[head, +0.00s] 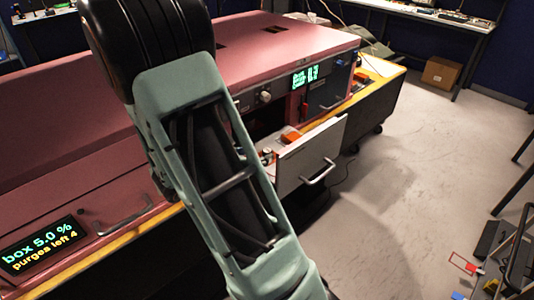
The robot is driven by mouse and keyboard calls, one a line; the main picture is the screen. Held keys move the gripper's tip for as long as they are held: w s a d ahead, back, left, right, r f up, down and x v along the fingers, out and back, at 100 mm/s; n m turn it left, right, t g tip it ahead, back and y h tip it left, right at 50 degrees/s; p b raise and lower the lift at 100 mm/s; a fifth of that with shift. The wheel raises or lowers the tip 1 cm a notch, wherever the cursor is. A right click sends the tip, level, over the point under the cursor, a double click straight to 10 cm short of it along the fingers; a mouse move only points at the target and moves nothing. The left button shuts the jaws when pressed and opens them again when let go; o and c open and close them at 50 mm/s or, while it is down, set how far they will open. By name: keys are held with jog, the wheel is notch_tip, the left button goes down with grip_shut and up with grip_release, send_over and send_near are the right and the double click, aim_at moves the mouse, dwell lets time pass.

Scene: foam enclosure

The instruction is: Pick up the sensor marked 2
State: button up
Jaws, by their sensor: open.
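No sensor with a readable 2 shows in the head view. An open grey drawer (317,158) with a bar handle sticks out of the front of the pink enclosure (285,45). An orange piece (290,136) and small light items (267,154) lie in the drawer, too small to identify. My arm's green and black links cross the left middle of the view and hide part of the enclosure front and the drawer's left side. My gripper is not in view.
A lit display (42,250) at lower left reads "box 5.0 %". Another display (305,77) is on the enclosure's right front. A yellow-edged bench (383,70) carries the enclosure. The grey floor to the right is mostly clear, with a cardboard box (441,73) at the back.

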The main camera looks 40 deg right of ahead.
aim_at(269, 149)
jog(key=x, duration=0.4)
jog(key=shift+w+d+f, duration=0.1)
jog(key=shift+w+d, duration=0.1)
jog(key=shift+d, duration=0.05)
grip_shut()
jog(key=shift+r, duration=0.2)
